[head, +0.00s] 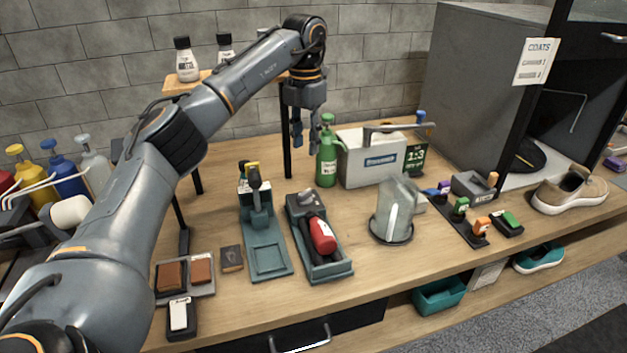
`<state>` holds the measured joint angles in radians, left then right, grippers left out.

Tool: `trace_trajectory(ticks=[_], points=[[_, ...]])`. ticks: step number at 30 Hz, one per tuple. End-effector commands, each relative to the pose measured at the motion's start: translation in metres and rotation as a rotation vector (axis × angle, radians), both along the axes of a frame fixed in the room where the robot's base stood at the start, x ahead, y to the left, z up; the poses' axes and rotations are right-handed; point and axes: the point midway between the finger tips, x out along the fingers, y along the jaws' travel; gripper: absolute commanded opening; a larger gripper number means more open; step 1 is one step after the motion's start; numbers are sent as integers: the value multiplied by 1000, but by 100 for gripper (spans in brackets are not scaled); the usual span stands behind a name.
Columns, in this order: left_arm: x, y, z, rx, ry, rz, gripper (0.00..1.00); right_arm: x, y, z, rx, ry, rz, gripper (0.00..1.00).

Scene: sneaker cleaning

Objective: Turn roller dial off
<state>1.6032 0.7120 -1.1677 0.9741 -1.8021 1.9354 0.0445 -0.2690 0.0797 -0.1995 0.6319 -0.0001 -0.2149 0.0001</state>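A dark tray-shaped device (328,268) lies on the bench in the middle of the head view. A red roller (322,236) lies in it. At its back end is a grey block with a small round knob (306,198), which looks like the dial; its setting is too small to read. My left gripper (306,138) hangs pointing down, above and behind this device, near the green spray bottle. Its two fingers are apart with nothing between them. It does not touch the dial. My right gripper is not in view.
A green spray bottle (327,158) and a white box (371,160) stand behind the device. A clear pitcher (397,207) stands to its right, a green-grey holder (266,243) to its left. A raised shelf (186,86) carries bottles. The bench front is partly clear.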

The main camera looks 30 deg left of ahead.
Motion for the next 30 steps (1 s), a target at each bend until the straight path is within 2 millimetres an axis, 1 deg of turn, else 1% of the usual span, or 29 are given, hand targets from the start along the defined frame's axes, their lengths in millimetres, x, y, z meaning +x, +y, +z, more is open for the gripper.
trace_trajectory(ticks=[1, 4, 6, 8, 11, 14, 15, 18, 20, 24, 30], points=[[-1, 0, -9, 0, 4, -1, 34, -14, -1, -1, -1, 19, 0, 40], [-1, 0, -28, -1, 5, -2, 34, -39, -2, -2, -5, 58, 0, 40], [-1, 0, -44, -1, 4, -3, 34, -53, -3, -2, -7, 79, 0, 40], [-1, -1, -57, -2, 4, -3, 34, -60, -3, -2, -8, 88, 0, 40], [-1, -1, -78, -2, 3, -3, 34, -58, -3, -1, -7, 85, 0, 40], [-1, -1, -96, -2, 2, -3, 34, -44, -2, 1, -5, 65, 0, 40], [-1, -1, -103, -3, 2, -3, 34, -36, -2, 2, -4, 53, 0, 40], [-1, -1, -116, -3, 1, -3, 34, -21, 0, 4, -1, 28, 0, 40], [-1, -1, -121, -3, 1, -3, 34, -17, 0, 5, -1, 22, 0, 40], [0, -1, -128, -3, -1, -4, 34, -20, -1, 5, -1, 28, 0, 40], [0, -2, -130, -4, -2, -4, 34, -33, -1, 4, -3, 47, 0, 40]])
